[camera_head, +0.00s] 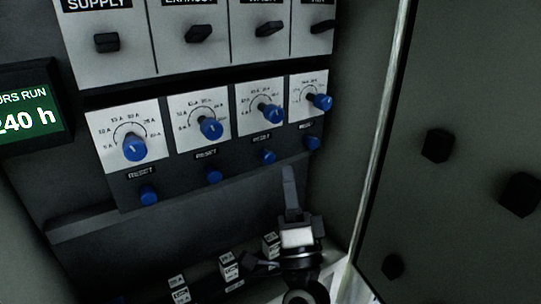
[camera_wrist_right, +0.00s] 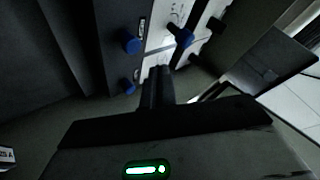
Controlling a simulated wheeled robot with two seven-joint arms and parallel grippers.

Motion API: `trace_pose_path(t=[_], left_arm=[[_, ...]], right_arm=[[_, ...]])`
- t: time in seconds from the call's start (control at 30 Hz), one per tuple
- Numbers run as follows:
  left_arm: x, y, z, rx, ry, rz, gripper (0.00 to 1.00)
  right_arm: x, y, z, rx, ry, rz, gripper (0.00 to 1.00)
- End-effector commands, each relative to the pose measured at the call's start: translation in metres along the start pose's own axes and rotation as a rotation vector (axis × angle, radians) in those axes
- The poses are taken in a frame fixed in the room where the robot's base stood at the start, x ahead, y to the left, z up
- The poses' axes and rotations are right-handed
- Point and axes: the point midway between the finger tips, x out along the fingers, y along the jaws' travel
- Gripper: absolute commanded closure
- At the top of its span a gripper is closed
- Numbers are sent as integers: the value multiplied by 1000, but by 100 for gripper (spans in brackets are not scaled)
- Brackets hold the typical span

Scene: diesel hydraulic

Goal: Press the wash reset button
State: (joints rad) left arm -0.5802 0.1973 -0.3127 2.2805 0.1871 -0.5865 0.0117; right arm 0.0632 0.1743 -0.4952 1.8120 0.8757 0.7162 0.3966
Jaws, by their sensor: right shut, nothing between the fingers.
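The wash reset button (camera_head: 268,156) is a small blue round button under a RESET label, third from the left in a row on the dark panel. It sits below the third blue dial (camera_head: 272,114), in the column under the partly cut WASH label. My right gripper (camera_head: 288,172) is shut and empty, its fingers pointing up, just below and right of that button in the picture. I cannot tell whether it touches the panel. In the right wrist view the shut fingers (camera_wrist_right: 157,85) point toward the panel, near blue buttons; which is the wash one is unclear. My left gripper is out of view.
Other reset buttons (camera_head: 214,176) flank it, with the rightmost (camera_head: 313,143) close to my fingers. Black rotary switches (camera_head: 199,33) are above. Small labelled breakers (camera_head: 229,267) stand below. A cabinet door with black knobs (camera_head: 437,146) stands at right.

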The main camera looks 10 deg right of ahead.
Motion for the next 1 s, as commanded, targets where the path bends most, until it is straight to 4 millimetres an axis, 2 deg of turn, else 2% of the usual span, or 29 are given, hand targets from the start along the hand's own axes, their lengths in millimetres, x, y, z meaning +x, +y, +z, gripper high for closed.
trace_pose_path(t=[0.3,0.87,1.0], left_arm=[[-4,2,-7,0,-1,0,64],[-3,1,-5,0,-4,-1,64],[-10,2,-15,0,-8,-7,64]], right_arm=[[-17,-12,-13,1,1,0,100],[-17,-12,-13,1,1,0,100],[-16,-20,-9,-42,-46,22,100]])
